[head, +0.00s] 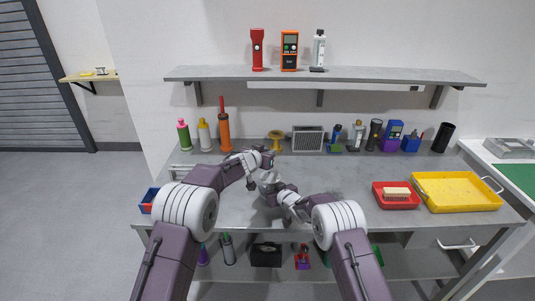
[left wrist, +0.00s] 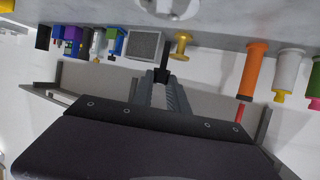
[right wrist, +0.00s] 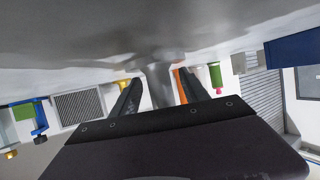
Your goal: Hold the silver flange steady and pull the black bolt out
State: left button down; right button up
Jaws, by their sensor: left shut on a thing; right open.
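The silver flange (right wrist: 158,82) shows in the right wrist view as a grey post between the two spread fingers of my right gripper (right wrist: 157,92). Its pale round part also shows at the top of the left wrist view (left wrist: 170,8). My right gripper is open around the post, with gaps at its sides. My left gripper (left wrist: 163,82) is shut on the black bolt (left wrist: 162,60), a dark piece sticking out from its fingertips. The bolt appears apart from the flange in that view. In the head view my left gripper (head: 265,157) is just above and behind my right gripper (head: 272,188).
A red tray (head: 398,203) and yellow tray (head: 455,205) stand at the right. A yellow spool (head: 276,140), grey box (head: 307,138) and several bottles and tools line the back.

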jog(key=v, duration=1.2)
